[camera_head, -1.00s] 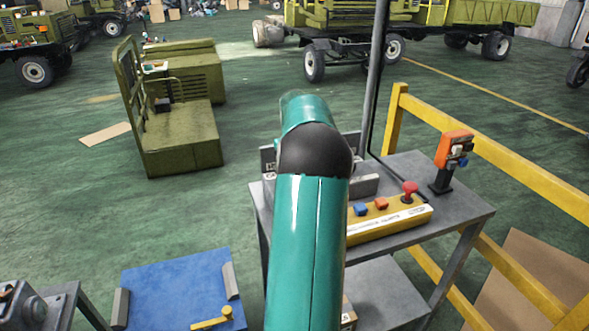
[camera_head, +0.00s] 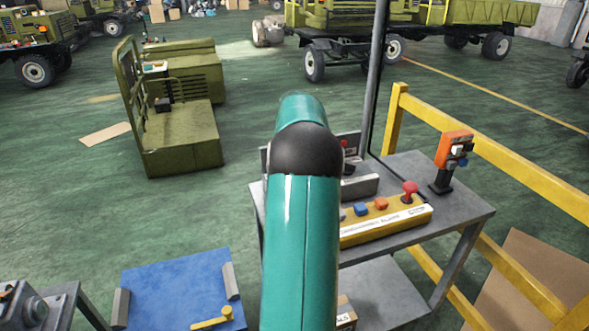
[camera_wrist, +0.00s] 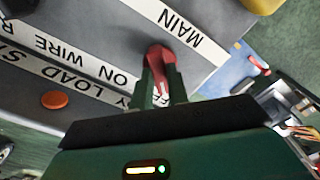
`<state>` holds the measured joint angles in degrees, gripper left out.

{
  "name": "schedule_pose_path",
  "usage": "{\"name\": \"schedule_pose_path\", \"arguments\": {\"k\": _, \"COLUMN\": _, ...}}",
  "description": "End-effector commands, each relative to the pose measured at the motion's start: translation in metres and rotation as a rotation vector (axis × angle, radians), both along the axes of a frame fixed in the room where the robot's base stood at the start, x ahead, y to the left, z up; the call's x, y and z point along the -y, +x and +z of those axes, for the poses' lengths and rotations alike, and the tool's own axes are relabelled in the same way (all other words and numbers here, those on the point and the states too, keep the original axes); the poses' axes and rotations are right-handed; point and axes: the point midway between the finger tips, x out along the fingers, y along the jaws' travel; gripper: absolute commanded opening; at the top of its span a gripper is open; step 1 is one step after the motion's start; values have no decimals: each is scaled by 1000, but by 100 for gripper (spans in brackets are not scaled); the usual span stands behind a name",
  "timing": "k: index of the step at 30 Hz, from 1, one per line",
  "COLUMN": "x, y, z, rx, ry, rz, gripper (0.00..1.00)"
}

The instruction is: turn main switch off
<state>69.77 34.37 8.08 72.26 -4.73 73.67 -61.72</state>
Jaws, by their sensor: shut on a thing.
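The main switch is a red handle (camera_wrist: 160,58) on a grey panel (camera_wrist: 110,32), next to a white label (camera_wrist: 172,27) that reads MAIN, upside down in the wrist view. My gripper (camera_wrist: 163,90) has its two green fingers on either side of the handle, closed on its near end. The handle's tip and pivot are partly hidden by the fingers. In the head view, part of the grey panel (camera_head: 358,188) shows to the right of my arm. My gripper is hidden there behind the arm.
An orange button (camera_wrist: 54,100) and more label strips are on the panel in the wrist view. In the head view, a yellow control box (camera_head: 385,222) with several buttons and an orange device (camera_head: 454,150) stand on the grey table (camera_head: 465,212). A yellow railing (camera_head: 500,160) runs behind.

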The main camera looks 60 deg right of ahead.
Motion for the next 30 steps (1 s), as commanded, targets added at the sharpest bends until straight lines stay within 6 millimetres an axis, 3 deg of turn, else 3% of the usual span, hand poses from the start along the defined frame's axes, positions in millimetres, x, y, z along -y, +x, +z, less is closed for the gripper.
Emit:
{"name": "schedule_pose_path", "arguments": {"k": 14, "x": 0, "y": 0, "z": 0, "rx": -1, "ry": 0, "rz": 17, "gripper": 0}}
{"name": "schedule_pose_path", "arguments": {"k": 15, "x": 0, "y": 0, "z": 0, "rx": -1, "ry": 0, "rz": 17, "gripper": 20}}
{"name": "schedule_pose_path", "arguments": {"k": 18, "x": 0, "y": 0, "z": 0, "rx": -1, "ry": 0, "rz": 16, "gripper": 38}}
{"name": "schedule_pose_path", "arguments": {"k": 30, "x": 0, "y": 0, "z": 8, "rx": 0, "ry": -1, "rz": 15, "gripper": 38}}
